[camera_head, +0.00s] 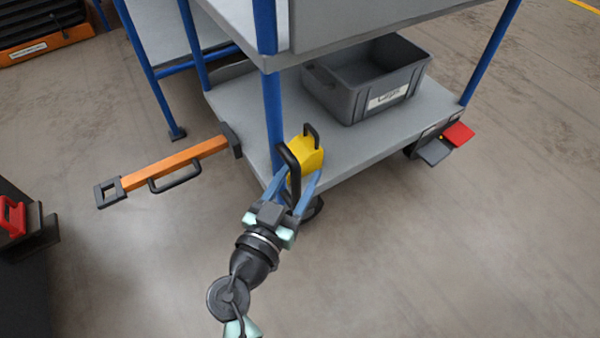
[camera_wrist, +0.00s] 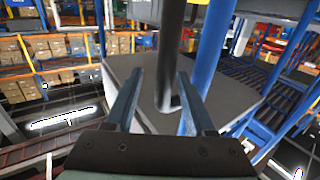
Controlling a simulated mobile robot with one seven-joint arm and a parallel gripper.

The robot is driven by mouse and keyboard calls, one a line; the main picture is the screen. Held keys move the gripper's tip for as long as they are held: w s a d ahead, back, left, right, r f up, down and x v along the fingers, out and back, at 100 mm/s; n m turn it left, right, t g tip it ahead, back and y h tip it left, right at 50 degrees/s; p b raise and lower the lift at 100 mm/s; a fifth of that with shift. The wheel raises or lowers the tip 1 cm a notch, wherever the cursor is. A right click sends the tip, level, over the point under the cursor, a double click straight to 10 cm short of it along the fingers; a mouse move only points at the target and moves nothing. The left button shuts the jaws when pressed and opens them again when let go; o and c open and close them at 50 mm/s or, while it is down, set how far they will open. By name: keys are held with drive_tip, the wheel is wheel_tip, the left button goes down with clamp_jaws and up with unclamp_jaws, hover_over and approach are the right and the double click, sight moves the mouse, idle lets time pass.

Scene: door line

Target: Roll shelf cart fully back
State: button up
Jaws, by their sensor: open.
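The shelf cart has grey decks and blue posts; its lower deck (camera_head: 350,155) fills the upper middle of the head view. A black upright handle (camera_head: 285,157) is at the cart's near corner post. My gripper (camera_head: 297,184) is open at this handle, one blue finger on each side. In the wrist view the dark handle bar (camera_wrist: 168,65) runs between the open fingers (camera_wrist: 160,88); I cannot tell whether either finger touches it. A red pedal (camera_head: 459,134) and a grey pedal (camera_head: 434,152) sit low at the cart's right end.
A grey bin (camera_head: 350,99) and a yellow block (camera_head: 305,158) with a black handle are at the lower deck. An orange bar (camera_head: 178,163) with black ends juts left beside the cart. A dark unit (camera_head: 20,270) with a red part is at the left edge. The right floor is clear.

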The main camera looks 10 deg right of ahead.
drive_tip(key=p+v, duration=0.4)
drive_tip(key=v, duration=0.8)
drive_tip(key=shift+s+a, duration=0.2)
drive_tip(key=w+r+t+y+p, duration=0.15)
drive_tip(key=w+r+p, duration=0.25)
drive_tip(key=r, duration=0.8)
drive_tip(key=w+r+n+t+y+p, duration=0.15)
drive_tip(key=w+r+p, duration=0.3)
drive_tip(key=r, duration=0.75)
drive_tip(key=w+r+y+p, duration=0.25)
drive_tip(key=w+r, duration=0.25)
drive_tip(key=r, duration=0.7)
drive_tip(key=s+r+n+t+y+p, duration=0.2)
drive_tip(key=s+r+t+p, duration=0.15)
drive_tip(key=r, duration=0.95)
drive_tip(key=s+r+n+t+y+p, duration=0.1)
drive_tip(key=s+r+n+t+p, duration=0.3)
drive_tip(key=r, duration=0.9)
drive_tip(key=s+r+t+y+p, duration=0.25)
drive_tip(key=s+r, duration=0.25)
drive_tip(key=r, duration=0.8)
wheel_tip(320, 180, up, 37)
drive_tip(key=p, duration=3.7)
drive_tip(key=shift+a+r, duration=0.2)
drive_tip(key=shift+a, duration=0.25)
